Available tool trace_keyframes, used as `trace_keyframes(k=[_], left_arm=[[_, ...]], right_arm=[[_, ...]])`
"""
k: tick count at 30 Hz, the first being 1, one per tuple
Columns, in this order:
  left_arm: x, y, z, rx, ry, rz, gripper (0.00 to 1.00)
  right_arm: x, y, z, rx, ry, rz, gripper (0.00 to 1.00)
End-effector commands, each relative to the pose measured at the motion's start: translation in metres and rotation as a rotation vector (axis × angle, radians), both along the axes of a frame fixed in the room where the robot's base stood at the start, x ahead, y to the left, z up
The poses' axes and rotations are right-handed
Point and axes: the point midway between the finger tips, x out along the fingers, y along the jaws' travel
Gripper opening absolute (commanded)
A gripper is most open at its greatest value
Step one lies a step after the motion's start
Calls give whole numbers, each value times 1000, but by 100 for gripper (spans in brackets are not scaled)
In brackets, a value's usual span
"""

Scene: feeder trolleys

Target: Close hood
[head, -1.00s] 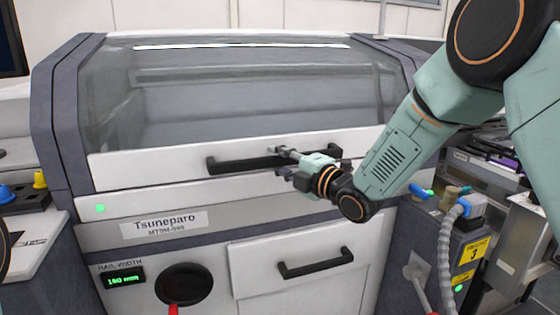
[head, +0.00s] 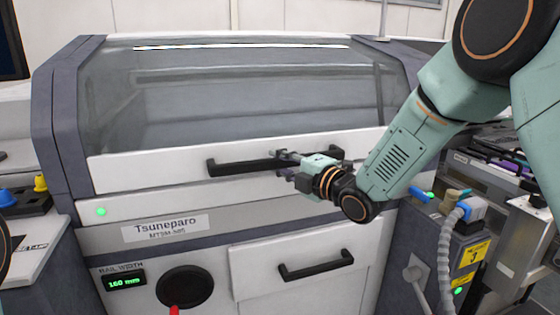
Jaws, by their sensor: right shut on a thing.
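The hood (head: 240,95) is a clear, grey-tinted window with a white lower frame on the front of the Tsuneparo machine. It lies down, its white lower edge along the white front panel (head: 130,211). A black bar handle (head: 240,167) runs across the white frame. My right gripper (head: 284,163) comes in from the right and is shut on the handle, right of its middle. The gripper hides part of the handle. My left gripper does not show; only a bit of my left arm is at the left edge.
Below are a drawer with a black handle (head: 316,265), a black round knob with a red grip (head: 185,287) and a rail width display (head: 124,282). A feeder trolley (head: 465,250) with a grey hose stands at the right. Blue and yellow items (head: 40,183) stand at the left.

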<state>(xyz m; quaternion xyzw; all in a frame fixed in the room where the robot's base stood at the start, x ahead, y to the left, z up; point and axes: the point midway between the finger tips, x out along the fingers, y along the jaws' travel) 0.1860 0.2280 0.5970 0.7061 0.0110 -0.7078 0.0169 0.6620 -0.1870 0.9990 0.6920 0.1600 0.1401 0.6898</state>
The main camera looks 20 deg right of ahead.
Motion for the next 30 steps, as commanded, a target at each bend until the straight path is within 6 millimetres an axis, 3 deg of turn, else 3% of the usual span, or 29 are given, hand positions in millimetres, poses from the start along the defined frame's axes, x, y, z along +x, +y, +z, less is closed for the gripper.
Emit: trace_keyframes(k=[1, 18, 30], left_arm=[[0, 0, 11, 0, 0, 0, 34], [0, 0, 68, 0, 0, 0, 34], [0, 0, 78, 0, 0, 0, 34]], right_arm=[[-2, -2, 13, 4, 6, -5, 0], [-26, -3, 62, 1, 98, -5, 0], [-32, -3, 70, 0, 123, -4, 0]])
